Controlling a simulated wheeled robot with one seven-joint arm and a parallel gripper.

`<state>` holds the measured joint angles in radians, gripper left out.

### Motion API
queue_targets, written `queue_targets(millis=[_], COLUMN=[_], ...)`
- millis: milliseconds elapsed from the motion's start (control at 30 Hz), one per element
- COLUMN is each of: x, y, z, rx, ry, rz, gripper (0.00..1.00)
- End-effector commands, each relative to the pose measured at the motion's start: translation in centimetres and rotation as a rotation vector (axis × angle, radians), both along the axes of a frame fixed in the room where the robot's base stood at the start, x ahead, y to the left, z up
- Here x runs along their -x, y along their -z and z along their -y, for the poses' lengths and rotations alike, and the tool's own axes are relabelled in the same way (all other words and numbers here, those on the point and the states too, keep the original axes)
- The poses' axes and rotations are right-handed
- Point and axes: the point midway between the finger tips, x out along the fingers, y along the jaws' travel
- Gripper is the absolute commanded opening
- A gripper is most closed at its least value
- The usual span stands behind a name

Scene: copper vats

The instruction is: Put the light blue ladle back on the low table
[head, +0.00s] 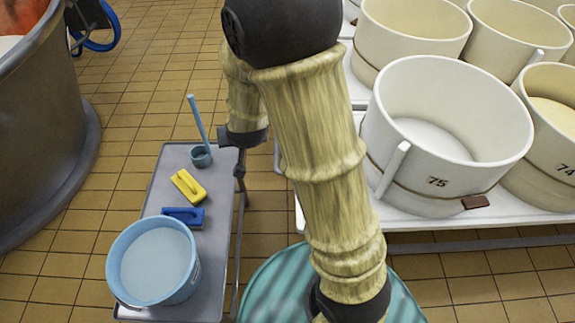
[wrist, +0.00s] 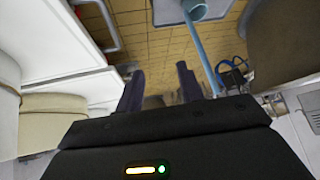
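The light blue ladle (head: 201,157) is at the far end of the grey low table (head: 222,215), its cup on the top and its handle rising, tilted slightly left. In the wrist view, the ladle's handle (wrist: 205,62) runs past the outer side of the right finger, and its cup is over the low table (wrist: 166,12) at the top edge. My gripper (wrist: 160,88) is open, with nothing between its fingers.
On the low table are a yellow brush (head: 188,186), a blue brush (head: 184,217) and a light blue bucket (head: 155,261). White tubs (head: 440,130) stand on a rack at right. A copper vat (head: 40,130) is at left. Tiled floor between is free.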

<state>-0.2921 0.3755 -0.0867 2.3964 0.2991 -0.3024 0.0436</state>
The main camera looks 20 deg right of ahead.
Motion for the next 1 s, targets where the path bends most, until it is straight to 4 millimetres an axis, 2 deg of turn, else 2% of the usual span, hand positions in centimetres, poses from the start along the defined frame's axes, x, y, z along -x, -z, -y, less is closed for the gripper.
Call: queue_targets(millis=[100,300,400,500,767,867,1000], x=[4.5,12.6,15.0,15.9,15.8,15.8,15.8], y=[-1.7,-3.5,-3.8,-3.9,-4.0,-4.8,-7.4], z=[2.5,6.1,7.2,7.5,7.4,7.4,7.4], rx=[0.003,0.053,0.073,0.082,0.081,0.081,0.080], ry=[-0.040,-0.104,-0.116,-0.123,-0.124,-0.124,-0.123], rz=[-0.133,-0.349,-0.413,-0.438,-0.439,-0.438,-0.437], gripper=[0.37,0.37,0.37,0.37,0.37,0.37,0.37])
